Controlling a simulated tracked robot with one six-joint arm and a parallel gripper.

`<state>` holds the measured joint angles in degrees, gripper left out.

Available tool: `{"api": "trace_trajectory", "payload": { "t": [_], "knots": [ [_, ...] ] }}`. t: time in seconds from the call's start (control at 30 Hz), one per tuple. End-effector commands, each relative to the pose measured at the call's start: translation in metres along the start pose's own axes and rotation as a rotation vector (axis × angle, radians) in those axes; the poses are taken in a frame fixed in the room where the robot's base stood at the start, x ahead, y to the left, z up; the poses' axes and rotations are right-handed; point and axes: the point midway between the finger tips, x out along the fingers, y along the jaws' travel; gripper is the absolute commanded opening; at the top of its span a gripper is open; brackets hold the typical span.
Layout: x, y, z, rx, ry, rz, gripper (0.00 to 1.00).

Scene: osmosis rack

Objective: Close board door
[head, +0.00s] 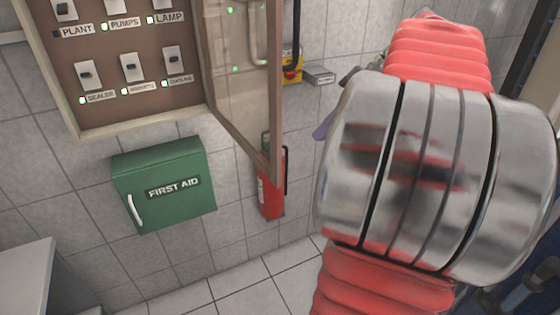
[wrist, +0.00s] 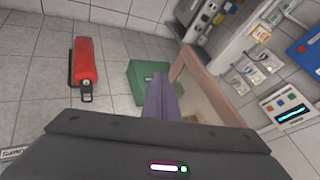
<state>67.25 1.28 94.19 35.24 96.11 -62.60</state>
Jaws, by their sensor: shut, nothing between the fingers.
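The board (head: 150,108) is a brown panel of labelled switches in a pale frame, at the upper left of the head view. Its door (head: 275,105), a brown frame with a clear pane, stands open, swung out from the board's right side. The door frame also shows in the wrist view (wrist: 205,82), right of the fingers. My gripper (head: 322,131) is mostly hidden behind my arm in the head view; only a bit of purple finger shows. In the wrist view my gripper (wrist: 160,92) is shut and empty, close beside the door frame. I cannot tell whether they touch.
A green first aid box (head: 165,190) hangs on the tiled wall below the board. A red fire extinguisher (head: 271,192) stands below the door's free edge. A yellow and red button box (head: 291,70) is behind the door. A grey surface (head: 25,275) is at lower left.

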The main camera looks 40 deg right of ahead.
Motion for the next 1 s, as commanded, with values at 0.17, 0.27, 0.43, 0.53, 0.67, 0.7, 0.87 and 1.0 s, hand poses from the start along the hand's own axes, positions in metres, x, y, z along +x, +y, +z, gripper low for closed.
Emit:
{"api": "trace_trajectory", "payload": {
  "t": [0.17,0.27,0.43,0.53,0.67,0.7,0.87,1.0],
  "knots": [
    [-0.001,0.002,0.002,0.007,0.003,0.003,0.00],
    [0.003,0.002,0.002,0.008,0.004,0.004,0.00],
    [0.020,0.002,0.003,0.009,0.003,0.004,0.00],
    [0.034,0.002,0.003,0.009,0.003,0.003,0.00],
    [0.054,0.002,0.003,0.009,0.002,0.003,0.00],
    [0.061,0.003,0.003,0.010,0.003,0.003,0.00],
    [0.085,0.003,0.003,0.010,0.003,0.003,0.00],
    [0.102,-0.004,0.002,0.008,0.005,0.005,0.00]
  ]
}}
